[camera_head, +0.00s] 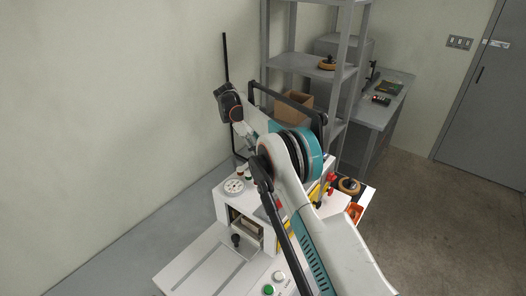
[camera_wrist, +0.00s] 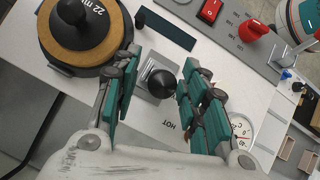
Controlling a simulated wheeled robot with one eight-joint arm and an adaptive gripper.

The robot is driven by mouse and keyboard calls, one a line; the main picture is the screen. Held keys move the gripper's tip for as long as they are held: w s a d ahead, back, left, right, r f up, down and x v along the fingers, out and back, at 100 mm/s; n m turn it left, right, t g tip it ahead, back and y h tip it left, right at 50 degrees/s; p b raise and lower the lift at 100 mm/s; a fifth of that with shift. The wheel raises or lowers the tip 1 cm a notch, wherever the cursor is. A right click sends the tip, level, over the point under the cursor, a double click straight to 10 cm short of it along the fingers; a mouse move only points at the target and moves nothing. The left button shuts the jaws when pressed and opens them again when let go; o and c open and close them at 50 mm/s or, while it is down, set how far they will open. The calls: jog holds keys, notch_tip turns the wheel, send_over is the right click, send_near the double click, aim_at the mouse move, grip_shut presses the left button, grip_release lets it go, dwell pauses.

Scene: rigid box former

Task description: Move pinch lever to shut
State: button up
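In the wrist view a black ball knob (camera_wrist: 162,83) stands on a small bright metal plate (camera_wrist: 150,92) on the white machine top, just above the printed word HOT. It appears to be the pinch lever's handle, but no label confirms this. My gripper (camera_wrist: 157,68) is open, with its teal-padded fingers on either side of the knob. The right finger is very close to the knob; I cannot tell whether it touches. A gap shows at the left finger.
A black-and-tan disc marked 22 mm (camera_wrist: 60,50) sits beside the left finger. A grey panel with a red switch (camera_wrist: 210,11) and a red rotary knob (camera_wrist: 253,30) lies beyond the right finger. A dial gauge (camera_wrist: 243,130) is at right. Shelving (camera_head: 300,62) stands behind.

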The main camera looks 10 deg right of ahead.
notch_tip(320, 180, up, 10)
dwell(0.6)
